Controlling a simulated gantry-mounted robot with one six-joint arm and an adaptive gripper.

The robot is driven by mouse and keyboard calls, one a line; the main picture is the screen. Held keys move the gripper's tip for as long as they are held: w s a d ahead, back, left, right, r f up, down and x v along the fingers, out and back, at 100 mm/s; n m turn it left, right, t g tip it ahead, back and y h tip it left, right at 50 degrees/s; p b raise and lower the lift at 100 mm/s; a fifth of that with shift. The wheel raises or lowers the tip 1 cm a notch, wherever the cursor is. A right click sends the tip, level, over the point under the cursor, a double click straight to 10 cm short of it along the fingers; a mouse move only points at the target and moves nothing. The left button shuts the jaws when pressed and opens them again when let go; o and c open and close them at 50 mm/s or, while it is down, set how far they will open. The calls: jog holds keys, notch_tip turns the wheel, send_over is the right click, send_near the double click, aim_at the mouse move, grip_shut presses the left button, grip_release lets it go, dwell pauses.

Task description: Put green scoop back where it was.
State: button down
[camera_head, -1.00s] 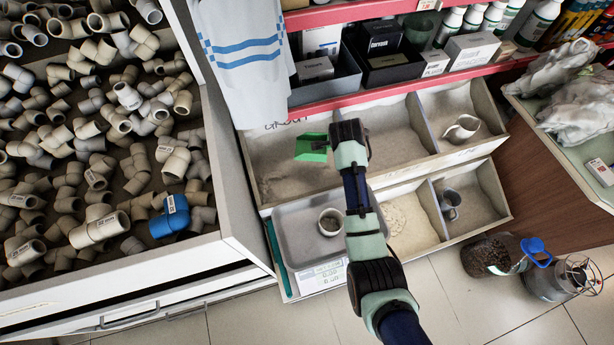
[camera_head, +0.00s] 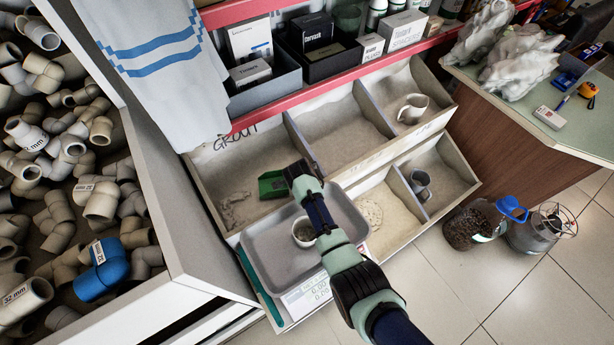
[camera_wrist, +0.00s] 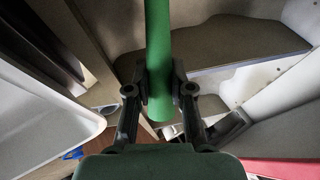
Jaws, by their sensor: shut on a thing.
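The green scoop (camera_head: 272,184) is at the front right part of the upper left bin marked GROUT (camera_head: 222,165), in the head view. Whether it touches the grout or the bin's front wall is not clear. My gripper (camera_head: 296,172) is shut on the scoop's handle. In the wrist view, the green handle (camera_wrist: 158,45) stands between the two fingers of my gripper (camera_wrist: 160,88). The scoop's bowl is not clearly seen there. A rough patch of grout (camera_head: 235,210) lies to the left of the scoop.
A grey tray (camera_head: 262,262) with a small cup (camera_head: 303,232) sits on a scale just below the bin. Neighbouring bins hold powder, a beige jug (camera_head: 412,108) and a grey mug (camera_head: 420,180). A red shelf edge (camera_head: 330,85) runs above. A drawer of pipe fittings stands left.

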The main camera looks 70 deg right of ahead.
notch_tip(320, 180, down, 3)
jog(key=shift+r+b, duration=0.1)
jog(key=shift+b, duration=0.3)
jog(key=shift+r, duration=0.15)
jog(key=c, duration=1.3)
grip_release()
jog(key=shift+f, duration=0.2)
jog(key=shift+r, duration=0.35)
jog(key=p+v, duration=0.7)
jog(key=v, duration=0.4)
jog(key=shift+a+r, duration=0.25)
jog(key=shift+a, duration=0.05)
jog(key=shift+s, duration=0.15)
